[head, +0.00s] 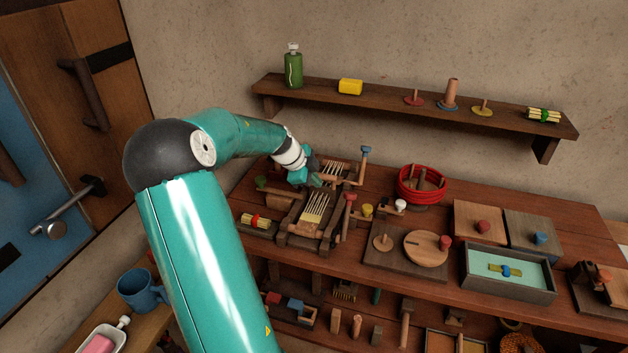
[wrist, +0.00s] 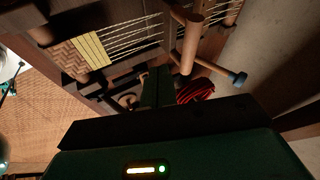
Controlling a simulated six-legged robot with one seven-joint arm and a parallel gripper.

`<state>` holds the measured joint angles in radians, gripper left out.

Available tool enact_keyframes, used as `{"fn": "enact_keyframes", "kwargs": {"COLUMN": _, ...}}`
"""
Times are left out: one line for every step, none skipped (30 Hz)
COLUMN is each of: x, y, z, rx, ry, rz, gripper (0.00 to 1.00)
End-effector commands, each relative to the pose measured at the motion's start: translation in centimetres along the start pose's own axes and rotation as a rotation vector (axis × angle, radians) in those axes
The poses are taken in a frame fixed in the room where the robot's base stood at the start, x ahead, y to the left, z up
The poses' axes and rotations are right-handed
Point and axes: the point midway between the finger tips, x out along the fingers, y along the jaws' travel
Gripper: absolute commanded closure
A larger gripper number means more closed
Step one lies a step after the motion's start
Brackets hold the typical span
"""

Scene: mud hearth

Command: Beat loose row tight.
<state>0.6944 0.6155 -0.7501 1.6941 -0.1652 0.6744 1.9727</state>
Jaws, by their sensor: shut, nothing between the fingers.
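A small wooden loom (head: 292,240) stands on the bench at the left, strung with pale warp threads (head: 316,205). In the wrist view the threads (wrist: 135,38) run from brown woven cloth (wrist: 67,60) at the left. Pale yellow strips (wrist: 91,49) lie side by side at the cloth's edge. A wooden bar (wrist: 190,45) crosses over the threads, joined to a peg with a blue end (wrist: 237,79). The blue-ended peg also shows in the head view (head: 366,150). My gripper (head: 316,181) is shut and empty, just above the loom. Its fingers (wrist: 156,86) hide part of the frame.
A red-topped post (head: 350,197) stands close to the loom's right. A red coil (head: 421,184) sits around pegs farther right. A bundle of straw (head: 258,221) lies at the left. Boards with knobs and a teal-lined tray (head: 507,271) fill the right side. A shelf (head: 430,108) hangs behind.

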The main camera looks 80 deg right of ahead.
Motion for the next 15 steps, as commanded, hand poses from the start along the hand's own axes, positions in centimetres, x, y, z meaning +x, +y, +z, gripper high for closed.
{"fn": "enact_keyframes", "kwargs": {"x": -0.1, "y": 0.0, "z": 0.0, "rx": -0.001, "ry": -0.001, "rz": 0.0, "gripper": 1.0}}
{"fn": "enact_keyframes", "kwargs": {"x": -0.1, "y": -0.1, "z": -0.1, "rx": -0.001, "ry": -0.001, "rz": 0.0, "gripper": 1.0}}
{"fn": "enact_keyframes", "kwargs": {"x": -1.0, "y": -0.2, "z": 0.1, "rx": -0.003, "ry": -0.004, "rz": -0.004, "gripper": 1.0}}
{"fn": "enact_keyframes", "kwargs": {"x": -1.6, "y": -0.2, "z": 0.1, "rx": -0.003, "ry": -0.004, "rz": -0.004, "gripper": 1.0}}
{"fn": "enact_keyframes", "kwargs": {"x": -2.1, "y": -0.2, "z": 0.0, "rx": -0.002, "ry": -0.003, "rz": -0.003, "gripper": 1.0}}
{"fn": "enact_keyframes", "kwargs": {"x": -2.9, "y": -0.2, "z": 0.1, "rx": -0.002, "ry": -0.004, "rz": -0.004, "gripper": 1.0}}
{"fn": "enact_keyframes", "kwargs": {"x": -3.4, "y": -0.3, "z": 0.0, "rx": -0.002, "ry": -0.004, "rz": -0.003, "gripper": 1.0}}
{"fn": "enact_keyframes", "kwargs": {"x": -4.0, "y": -0.3, "z": 0.0, "rx": -0.002, "ry": -0.003, "rz": -0.003, "gripper": 1.0}}
{"fn": "enact_keyframes", "kwargs": {"x": -4.8, "y": -0.3, "z": 0.0, "rx": -0.002, "ry": -0.004, "rz": -0.003, "gripper": 1.0}}
{"fn": "enact_keyframes", "kwargs": {"x": -5.3, "y": -0.3, "z": 0.0, "rx": -0.002, "ry": -0.004, "rz": -0.002, "gripper": 1.0}}
{"fn": "enact_keyframes", "kwargs": {"x": -6.0, "y": -0.4, "z": 0.0, "rx": -0.003, "ry": -0.004, "rz": -0.003, "gripper": 1.0}}
{"fn": "enact_keyframes", "kwargs": {"x": -6.7, "y": -0.4, "z": 0.0, "rx": -0.002, "ry": -0.004, "rz": -0.003, "gripper": 1.0}}
{"fn": "enact_keyframes", "kwargs": {"x": -7.2, "y": -0.4, "z": 0.0, "rx": -0.002, "ry": -0.004, "rz": -0.002, "gripper": 1.0}}
{"fn": "enact_keyframes", "kwargs": {"x": -7.7, "y": -0.4, "z": 0.0, "rx": -0.002, "ry": -0.004, "rz": -0.002, "gripper": 1.0}}
{"fn": "enact_keyframes", "kwargs": {"x": -8.3, "y": -0.4, "z": -0.1, "rx": -0.001, "ry": -0.003, "rz": -0.002, "gripper": 1.0}}
